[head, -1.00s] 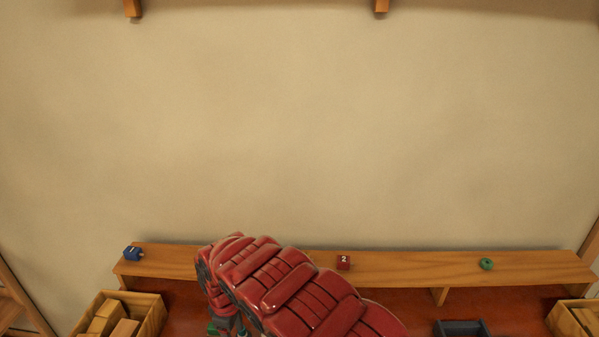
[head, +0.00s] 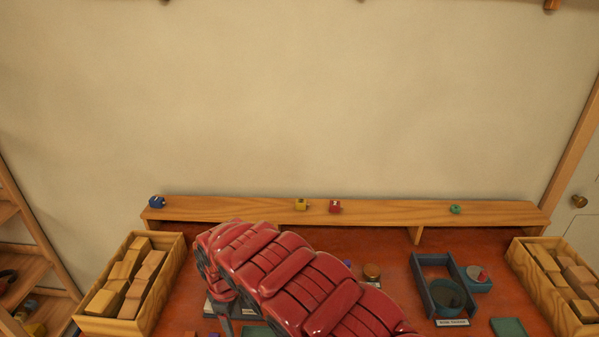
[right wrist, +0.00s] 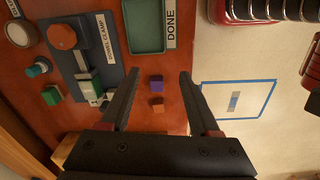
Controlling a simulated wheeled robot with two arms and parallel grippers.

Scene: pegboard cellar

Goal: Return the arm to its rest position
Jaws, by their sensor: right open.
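My red right arm (head: 290,275) reaches across the table from the lower right in the head view. Its gripper end is mostly hidden beneath the arm there. In the right wrist view my right gripper (right wrist: 158,71) is open, with nothing between its fingers. Beyond the fingers, a purple cube (right wrist: 157,86) and an orange cube (right wrist: 157,104) sit on the red-brown tabletop. My left gripper is not in view.
A wooden shelf (head: 380,212) along the wall holds several small coloured pieces. Crates of wood blocks stand at left (head: 174,275) and right (head: 520,262). The wrist view shows a clamp station (right wrist: 95,55) and a green tray labelled DONE (right wrist: 145,50).

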